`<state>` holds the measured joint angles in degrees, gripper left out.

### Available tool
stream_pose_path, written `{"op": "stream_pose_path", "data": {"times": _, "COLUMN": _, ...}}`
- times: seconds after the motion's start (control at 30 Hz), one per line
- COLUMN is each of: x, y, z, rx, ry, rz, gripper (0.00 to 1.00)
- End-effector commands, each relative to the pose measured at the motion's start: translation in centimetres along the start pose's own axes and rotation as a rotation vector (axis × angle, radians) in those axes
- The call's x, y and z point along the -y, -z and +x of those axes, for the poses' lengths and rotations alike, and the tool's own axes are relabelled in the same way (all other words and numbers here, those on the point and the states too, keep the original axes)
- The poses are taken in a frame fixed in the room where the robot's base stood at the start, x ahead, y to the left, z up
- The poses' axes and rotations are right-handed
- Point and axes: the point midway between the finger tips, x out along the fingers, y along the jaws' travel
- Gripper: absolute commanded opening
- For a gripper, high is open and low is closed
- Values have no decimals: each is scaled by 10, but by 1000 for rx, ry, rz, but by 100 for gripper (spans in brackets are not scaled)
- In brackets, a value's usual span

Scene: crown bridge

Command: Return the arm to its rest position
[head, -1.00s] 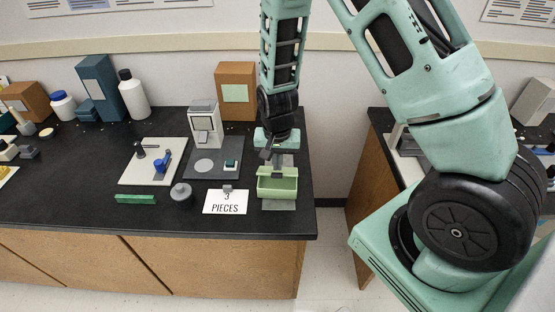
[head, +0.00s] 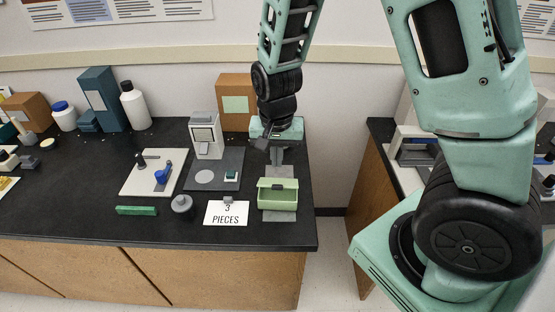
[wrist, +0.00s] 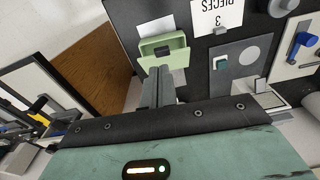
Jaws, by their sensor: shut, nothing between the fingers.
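My gripper (head: 277,168) hangs over the right end of the black bench, behind the light green bin in the head view. Its fingers are together and empty; in the wrist view the gripper (wrist: 160,80) points toward the bin. The open green bin (head: 278,196) stands on a grey plate, and it also shows in the wrist view (wrist: 166,52). My arm arches from the right side of the head view over to the bench.
A card reading "3 PIECES" (head: 227,213) lies left of the bin. A grey-white device (head: 205,136), a white board with a blue part (head: 148,172), a green bar (head: 136,210) and a brown box (head: 236,92) are nearby. A gap separates this bench from the right one.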

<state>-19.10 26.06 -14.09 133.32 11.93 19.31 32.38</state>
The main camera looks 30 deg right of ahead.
Motion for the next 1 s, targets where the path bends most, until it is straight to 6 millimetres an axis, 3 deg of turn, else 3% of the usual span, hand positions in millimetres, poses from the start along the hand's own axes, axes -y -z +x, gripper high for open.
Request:
{"op": "stream_pose_path", "data": {"times": 0.37, "x": 2, "y": -10, "z": -9, "rx": 5, "ry": 5, "rz": -17, "gripper": 0}}
{"op": "stream_pose_path", "data": {"times": 0.47, "x": 16, "y": -37, "z": -22, "rx": 32, "ry": 39, "rz": -147, "gripper": 0}}
{"op": "stream_pose_path", "data": {"times": 0.6, "x": 35, "y": -110, "z": -57, "rx": 77, "ry": 102, "rz": -506, "gripper": 0}}
{"op": "stream_pose_path", "data": {"times": 0.7, "x": 32, "y": -161, "z": -81, "rx": 83, "ry": 125, "rz": -793, "gripper": 0}}
{"op": "stream_pose_path", "data": {"times": 0.8, "x": 22, "y": -200, "z": -97, "rx": 73, "ry": 124, "rz": -1037, "gripper": 0}}
{"op": "stream_pose_path", "data": {"times": 0.9, "x": 10, "y": -224, "z": -105, "rx": 59, "ry": 111, "rz": -1208, "gripper": 0}}
{"op": "stream_pose_path", "data": {"times": 1.0, "x": 3, "y": -235, "z": -109, "rx": 50, "ry": 98, "rz": -1298, "gripper": 0}}
